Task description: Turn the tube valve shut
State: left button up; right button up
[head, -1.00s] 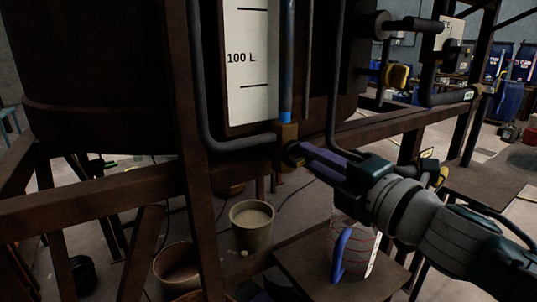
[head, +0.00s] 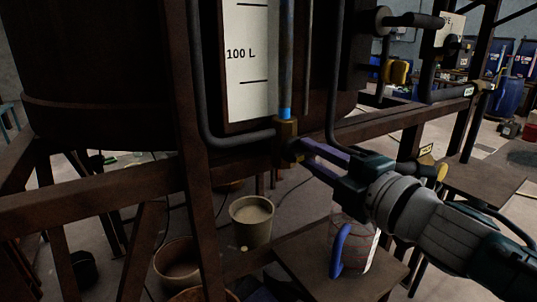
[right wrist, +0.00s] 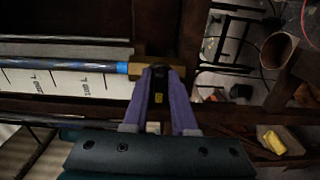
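The tube valve (head: 286,130) is a small brass-coloured block at the foot of the sight tube, just below a blue ring. In the right wrist view its brass body (right wrist: 146,72) lies just beyond the fingertips. My right gripper (head: 300,150) reaches it from the lower right. In the right wrist view its two purple fingers (right wrist: 161,75) stand on either side of the valve's dark handle (right wrist: 158,88), which has a small yellow mark. The fingers appear closed on this handle and partly hide it. My left gripper is not in view.
A white level scale (head: 247,75) stands behind the sight tube (head: 286,60). A steel beam (head: 110,192) crosses in front. Below are a beige bucket (head: 251,222) and a jug with a blue handle (head: 340,250) on a low stand (head: 300,275). Pipes hang close on both sides.

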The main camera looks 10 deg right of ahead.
jog(key=o, duration=0.3)
jog(key=v, duration=1)
dwell(0.4)
